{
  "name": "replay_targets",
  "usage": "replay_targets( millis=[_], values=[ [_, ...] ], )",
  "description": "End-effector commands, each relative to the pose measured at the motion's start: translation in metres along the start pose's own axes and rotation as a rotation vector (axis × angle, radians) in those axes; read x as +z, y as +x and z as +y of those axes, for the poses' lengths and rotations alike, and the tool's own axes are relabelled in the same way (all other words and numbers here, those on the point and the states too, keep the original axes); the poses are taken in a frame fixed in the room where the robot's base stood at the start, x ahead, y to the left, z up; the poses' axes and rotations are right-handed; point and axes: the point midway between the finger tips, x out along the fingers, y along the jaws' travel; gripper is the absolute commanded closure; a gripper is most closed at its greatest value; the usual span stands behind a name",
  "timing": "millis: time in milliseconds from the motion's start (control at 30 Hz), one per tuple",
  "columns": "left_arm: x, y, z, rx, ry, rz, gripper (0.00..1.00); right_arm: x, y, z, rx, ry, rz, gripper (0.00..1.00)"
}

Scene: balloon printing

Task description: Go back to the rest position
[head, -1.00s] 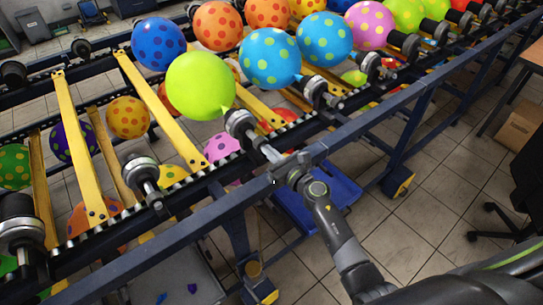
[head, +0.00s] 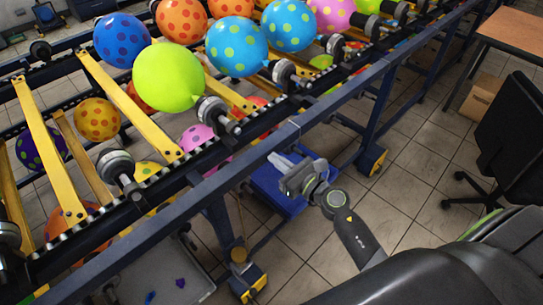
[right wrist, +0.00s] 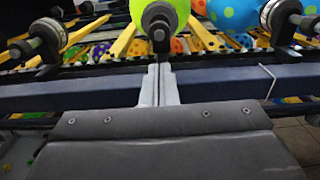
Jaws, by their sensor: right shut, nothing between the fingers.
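My right gripper (head: 282,163) is in the head view, in front of the conveyor's dark blue side rail (head: 262,142), above the floor side. In the right wrist view its two pale fingers (right wrist: 158,82) lie together with nothing between them, pointing toward the rail. A plain lime-green balloon (head: 168,78) sits on a grey holder (head: 212,112) beyond the rail, apart from the gripper. The balloon and its holder also show straight ahead in the right wrist view (right wrist: 160,12). My left gripper is not in view.
Spotted balloons, such as a blue one (head: 237,46), line the conveyor with its yellow bars (head: 128,102). A blue bin (head: 290,190) stands below the rail. A black chair (head: 515,130), a table (head: 515,32) and a cardboard box (head: 482,98) are at right. Tiled floor lies open between.

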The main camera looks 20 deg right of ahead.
Motion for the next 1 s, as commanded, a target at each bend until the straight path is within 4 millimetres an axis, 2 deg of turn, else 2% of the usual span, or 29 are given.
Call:
replay_targets(
  millis=[133,467,600,667,767,867,1000],
  values=[
    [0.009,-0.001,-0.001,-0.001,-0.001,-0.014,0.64,0.000,0.000,0.000,0.000,0.000,0.000,1.00],
    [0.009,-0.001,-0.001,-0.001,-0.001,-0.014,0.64,0.000,0.000,0.000,0.000,0.001,0.000,1.00],
    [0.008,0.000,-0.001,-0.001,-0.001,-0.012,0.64,-0.016,-0.003,-0.004,-0.023,0.100,0.017,1.00],
    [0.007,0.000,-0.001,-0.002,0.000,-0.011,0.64,-0.035,-0.007,-0.009,-0.055,0.223,0.037,1.00],
    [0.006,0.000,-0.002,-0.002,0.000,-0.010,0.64,-0.085,-0.022,-0.022,-0.155,0.536,0.081,1.00],
    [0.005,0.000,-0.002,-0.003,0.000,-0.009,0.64,-0.150,-0.050,-0.034,-0.314,0.912,0.120,1.00],
    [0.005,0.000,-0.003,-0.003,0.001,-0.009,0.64,-0.241,-0.106,-0.039,-0.601,1.406,0.132,1.00]
  ],
)
